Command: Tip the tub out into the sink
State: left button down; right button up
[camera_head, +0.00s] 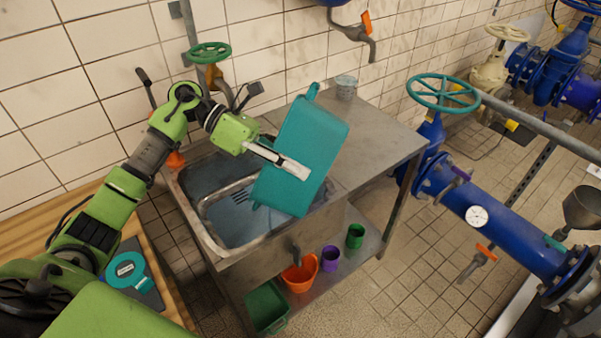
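The teal tub (313,140) is tilted steeply on its side, its outside facing the camera, in the air over the sink's right part and front rim. Its opening and any contents are hidden from view. My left gripper (290,168) is shut on the tub: one pale finger lies across its outside, the other is hidden behind it. The metal sink (207,235) is below and to the left, its basin partly covered by the tub. No water or falling contents show. My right gripper is not in view.
A steel counter (375,137) right of the sink holds a small grey cup (346,87). A wall tap (362,40) hangs above it. An orange bucket (300,275), purple cup (330,258), green cup (355,237) and green crate (267,308) are below. Blue pipes (505,225) stand right.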

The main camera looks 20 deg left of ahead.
pick_arm(q)
jog(key=shift+a+h+b, duration=0.4)
jog(key=shift+a+b, duration=0.15)
jog(key=shift+b, duration=0.3)
jog(key=a+h+b, duration=0.4)
jog(key=a+b, duration=0.2)
jog(key=b, duration=0.2)
jog(key=shift+a+r+b, duration=0.15)
jog(key=shift+a+b, duration=0.1)
jog(key=shift+b, duration=0.15)
dwell(1.9)
